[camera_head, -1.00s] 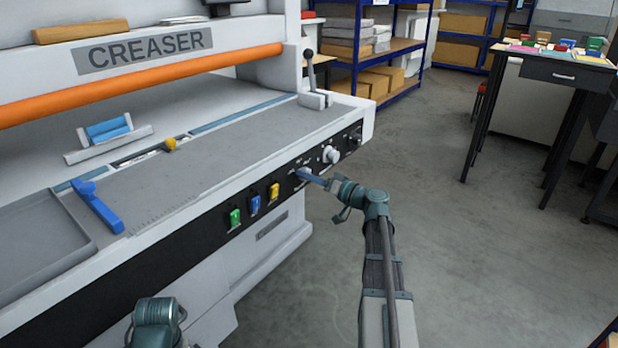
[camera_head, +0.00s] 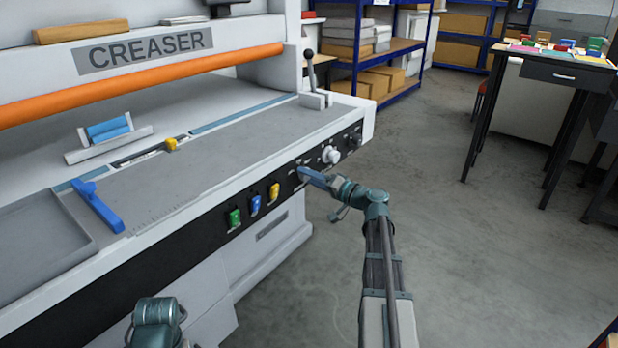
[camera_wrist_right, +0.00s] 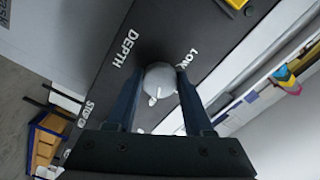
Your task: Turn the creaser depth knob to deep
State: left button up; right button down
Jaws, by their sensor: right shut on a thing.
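In the right wrist view the pale round depth knob (camera_wrist_right: 160,84) sits on the dark panel beside the printed word DEPTH. My right gripper (camera_wrist_right: 157,82) is shut on it, with one dark blue finger on either side. A small white pointer shows at the knob's lower edge in this view. A label starting LO is partly covered by a finger; other scale words are hidden or unreadable. In the head view my right gripper (camera_head: 304,172) reaches the front panel of the creaser (camera_head: 150,170) and hides the knob. My left gripper is not in view; only part of the left arm shows.
Another white knob (camera_head: 331,155) and a dark knob (camera_head: 355,140) lie right of my gripper. Yellow (camera_head: 274,193), blue (camera_head: 255,206) and green (camera_head: 235,219) switches lie left of it. Open floor (camera_head: 470,270) lies to the right.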

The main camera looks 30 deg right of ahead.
jog(key=shift+c, duration=1.6)
grip_release()
jog(key=v, duration=1.4)
